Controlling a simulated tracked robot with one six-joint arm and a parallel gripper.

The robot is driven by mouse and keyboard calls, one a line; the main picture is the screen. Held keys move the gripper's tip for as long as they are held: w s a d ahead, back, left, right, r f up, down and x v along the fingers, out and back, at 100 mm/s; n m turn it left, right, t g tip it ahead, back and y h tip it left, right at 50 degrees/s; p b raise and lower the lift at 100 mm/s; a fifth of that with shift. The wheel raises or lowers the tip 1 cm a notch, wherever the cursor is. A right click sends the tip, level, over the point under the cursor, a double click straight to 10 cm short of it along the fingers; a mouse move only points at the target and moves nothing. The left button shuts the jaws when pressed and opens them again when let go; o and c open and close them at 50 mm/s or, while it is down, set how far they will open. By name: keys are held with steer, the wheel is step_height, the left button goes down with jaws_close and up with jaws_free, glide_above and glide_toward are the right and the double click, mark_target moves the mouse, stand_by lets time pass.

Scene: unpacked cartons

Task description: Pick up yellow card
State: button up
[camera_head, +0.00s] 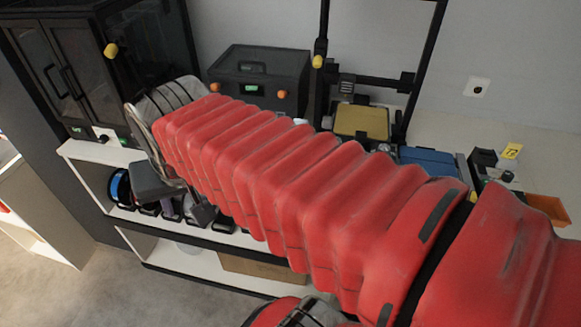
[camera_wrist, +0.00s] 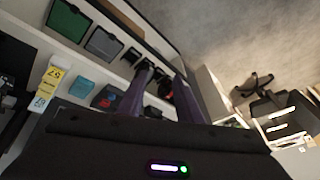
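A small yellow card (camera_head: 511,151) with dark marks stands on the white worktop at the right in the head view. In the wrist view, a yellow card with dark markings (camera_wrist: 54,73) is at the left edge, with a white and blue card just below it. I cannot tell if this yellow card is the same one. My gripper (camera_wrist: 163,72) shows two dark purple fingers, apart, with nothing held between them. The yellow card lies well to the left of the fingers in the wrist view. My red arm covers much of the head view.
A black box with orange knobs (camera_head: 259,77) and a black-framed printer with a yellow plate (camera_head: 362,121) stand at the back. A blue box (camera_head: 430,161) and an orange tray (camera_head: 547,208) are near the card. Shelves with spools (camera_head: 119,188) are below.

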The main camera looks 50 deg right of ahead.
steer(key=d+m+g, duration=0.4)
steer(key=d+m, duration=2.1)
steer(key=d, duration=0.6)
steer(key=shift+d+m+g+y, duration=0.3)
steer(key=shift+y, duration=0.1)
steer(key=shift+s+f, duration=0.1)
steer(key=shift+f, duration=0.05)
steer(key=shift+f, duration=4.3)
steer(key=shift+s+a+f, duration=0.1)
steer(key=shift+s+f, duration=0.05)
steer(key=shift+f, duration=2.45)
